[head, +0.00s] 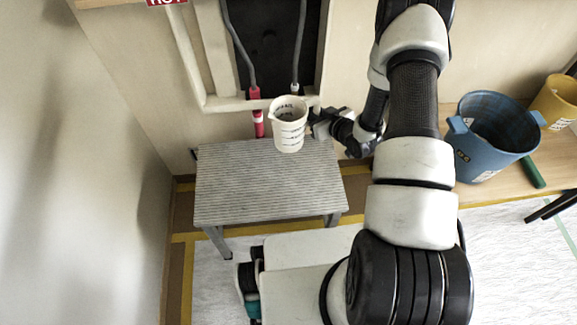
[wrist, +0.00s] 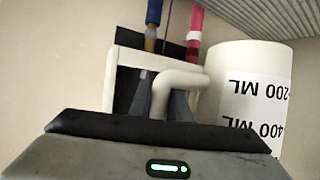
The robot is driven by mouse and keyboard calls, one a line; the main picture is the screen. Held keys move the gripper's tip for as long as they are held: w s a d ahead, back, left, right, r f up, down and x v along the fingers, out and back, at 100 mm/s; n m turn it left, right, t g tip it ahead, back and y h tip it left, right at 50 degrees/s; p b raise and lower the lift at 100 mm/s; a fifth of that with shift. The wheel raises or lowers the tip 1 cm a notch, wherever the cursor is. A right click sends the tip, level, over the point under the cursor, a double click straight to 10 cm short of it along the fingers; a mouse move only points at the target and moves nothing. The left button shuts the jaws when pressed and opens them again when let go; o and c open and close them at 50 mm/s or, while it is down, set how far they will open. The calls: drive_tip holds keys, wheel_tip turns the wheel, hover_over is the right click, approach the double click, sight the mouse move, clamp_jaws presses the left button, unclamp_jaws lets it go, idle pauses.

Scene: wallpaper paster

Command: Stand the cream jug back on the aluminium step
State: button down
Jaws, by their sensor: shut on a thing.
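The cream jug (head: 289,128) has dark markings and a spout. It looks upright, over the back right part of the ribbed grey aluminium step (head: 265,185) in the head view. My gripper (head: 318,123) comes from the right and is shut on the jug's handle (wrist: 178,82). In the wrist view, the jug (wrist: 243,75) appears upside down, its base toward a corner of the step (wrist: 265,12). I cannot tell whether the base touches the step. The fingertips (wrist: 172,103) are partly hidden behind the handle and the gripper body.
Behind the step are a red-handled cable end (head: 256,110) and a pale pipe along the wall. A blue bucket (head: 465,155), a yellow bucket (head: 557,98) and a green object (head: 532,172) are at the right. The step's front and left are bare.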

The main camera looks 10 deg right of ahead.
wheel_tip(320, 180, down, 12)
drive_tip(key=b, duration=0.3)
drive_tip(key=shift+f, duration=0.15)
drive_tip(key=shift+f, duration=0.2)
drive_tip(key=c, duration=1.7)
unclamp_jaws()
drive_tip(key=shift+o, duration=0.2)
drive_tip(key=shift+r, duration=0.1)
drive_tip(key=shift+s+d+r, duration=0.1)
drive_tip(key=shift+r, duration=0.1)
drive_tip(key=p+v, duration=0.3)
drive_tip(key=v, duration=0.8)
drive_tip(key=shift+s, duration=0.45)
drive_tip(key=shift+r, duration=0.1)
